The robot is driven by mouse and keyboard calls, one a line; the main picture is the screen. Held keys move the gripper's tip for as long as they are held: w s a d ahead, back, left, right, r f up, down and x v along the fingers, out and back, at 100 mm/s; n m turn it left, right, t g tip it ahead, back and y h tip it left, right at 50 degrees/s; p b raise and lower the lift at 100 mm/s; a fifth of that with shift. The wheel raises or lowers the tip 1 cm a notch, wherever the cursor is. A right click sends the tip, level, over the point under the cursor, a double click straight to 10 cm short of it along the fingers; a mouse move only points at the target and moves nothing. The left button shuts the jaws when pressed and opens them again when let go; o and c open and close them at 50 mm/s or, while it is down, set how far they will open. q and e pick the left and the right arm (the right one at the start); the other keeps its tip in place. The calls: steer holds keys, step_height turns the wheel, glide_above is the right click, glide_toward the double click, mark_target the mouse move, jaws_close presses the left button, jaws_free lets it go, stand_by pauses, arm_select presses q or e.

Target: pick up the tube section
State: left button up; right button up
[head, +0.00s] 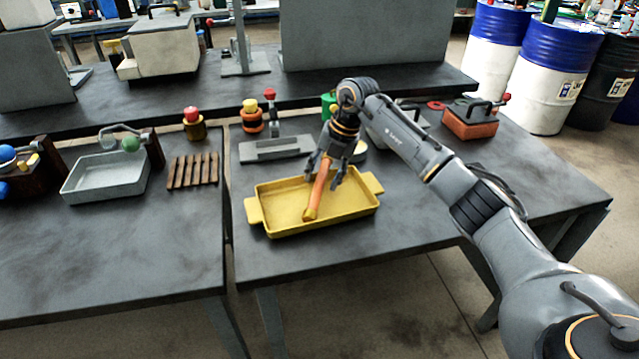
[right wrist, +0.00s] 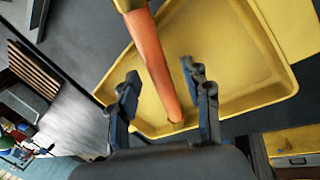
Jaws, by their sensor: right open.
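The tube section (head: 318,188) is orange with a yellow end at its near side. It lies slanted in a yellow tray (head: 262,226) with two side handles. In the right wrist view the tube (right wrist: 155,58) runs between the two fingers, with gaps visible beside it. My right gripper (head: 323,181) is open over the tray, its fingers on either side of the tube; its fingers also show in the right wrist view (right wrist: 160,78). The far end of the tube is partly hidden by the gripper in the head view. My left gripper is out of view.
Behind the tray lie a grey flat fixture (head: 275,150) and an orange-yellow round part (head: 251,118). A wooden slatted rack (head: 193,171) and a grey basin (head: 105,178) stand to the left. A red block with a handle (head: 469,122) is at right. The table front is clear.

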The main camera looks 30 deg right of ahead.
steer(key=shift+w+a+f, duration=0.1)
steer(key=shift+f, duration=0.3)
steer(key=shift+c, duration=0.4)
jaws_close()
steer(key=shift+r, duration=0.15)
